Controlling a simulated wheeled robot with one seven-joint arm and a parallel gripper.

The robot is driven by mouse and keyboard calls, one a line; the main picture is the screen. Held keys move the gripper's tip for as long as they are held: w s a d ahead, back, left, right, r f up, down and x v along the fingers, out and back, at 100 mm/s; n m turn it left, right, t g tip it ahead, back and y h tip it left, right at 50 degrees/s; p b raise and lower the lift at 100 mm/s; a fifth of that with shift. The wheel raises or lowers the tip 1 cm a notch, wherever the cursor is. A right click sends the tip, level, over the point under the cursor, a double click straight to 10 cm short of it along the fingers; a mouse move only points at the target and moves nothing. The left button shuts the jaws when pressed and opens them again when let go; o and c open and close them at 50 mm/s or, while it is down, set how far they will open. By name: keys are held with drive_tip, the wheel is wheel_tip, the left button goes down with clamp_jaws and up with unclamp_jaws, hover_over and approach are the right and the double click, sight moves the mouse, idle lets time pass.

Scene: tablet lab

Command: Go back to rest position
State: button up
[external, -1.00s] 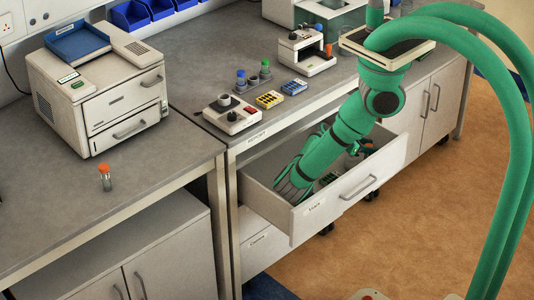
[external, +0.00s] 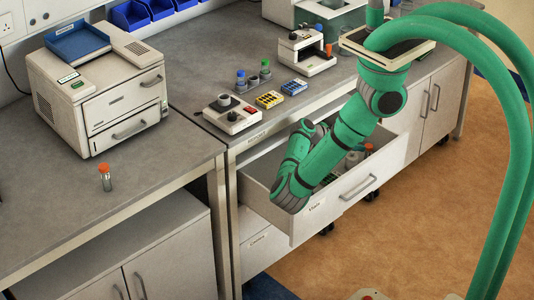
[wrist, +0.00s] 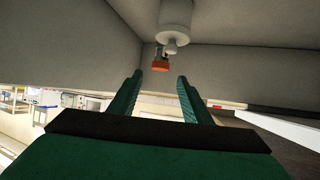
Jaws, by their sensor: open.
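My gripper (wrist: 158,92) shows in the wrist view with its two green fingers apart and nothing held between them. Beyond the fingertips is a small orange cap (wrist: 160,67), with a pale rounded cylinder (wrist: 175,20) above it in the picture. In the external view my green arm reaches down into the open drawer (external: 357,188). The arm bends at the drawer's near left end and folds back up toward the bench edge. The fingers are not clearly visible there. Several small items (external: 352,158) lie in the drawer behind my arm.
An orange-capped vial (external: 105,178) stands on the left bench in front of the white printer-like machine (external: 100,88). A white device (external: 231,115), bottles and small racks (external: 269,99) stand on the bench above the drawer.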

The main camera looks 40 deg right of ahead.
drive_tip(key=w+a+f+t+y, duration=0.1)
drive_tip(key=a+t, duration=0.1)
drive_tip(key=a, duration=0.2)
drive_tip(key=w+a+f+n+t+y, duration=0.1)
drive_tip(key=w+a+t, duration=0.1)
drive_tip(key=a, duration=0.3)
drive_tip(key=w+a+f+t+y, duration=0.1)
drive_tip(key=w+a+f+t, duration=0.1)
drive_tip(key=a, duration=0.3)
drive_tip(key=shift+a+n, duration=0.15)
drive_tip(key=shift+n, duration=0.15)
drive_tip(key=a+t, duration=0.1)
drive_tip(key=a, duration=0.2)
drive_tip(key=a+t+y, duration=0.1)
drive_tip(key=a, duration=0.1)
drive_tip(key=shift+w+a+r+n+t, duration=0.15)
drive_tip(key=shift+w+r+n+t, duration=0.15)
drive_tip(key=s+a+r+n+t+y, duration=0.3)
drive_tip(key=s+a+r+t+y, duration=0.3)
drive_tip(key=a, duration=0.4)
drive_tip(key=s+a+r+n+t+y, duration=0.1)
drive_tip(key=s+r+n+t, duration=0.3)
drive_tip(key=s+r+n, duration=0.8)
drive_tip(key=s+n, duration=0.2)
drive_tip(key=n, duration=0.2)
drive_tip(key=shift+s+a+r+n+t+y, duration=0.25)
drive_tip(key=shift+a+r+n+t+y, duration=0.05)
drive_tip(key=shift+t, duration=0.1)
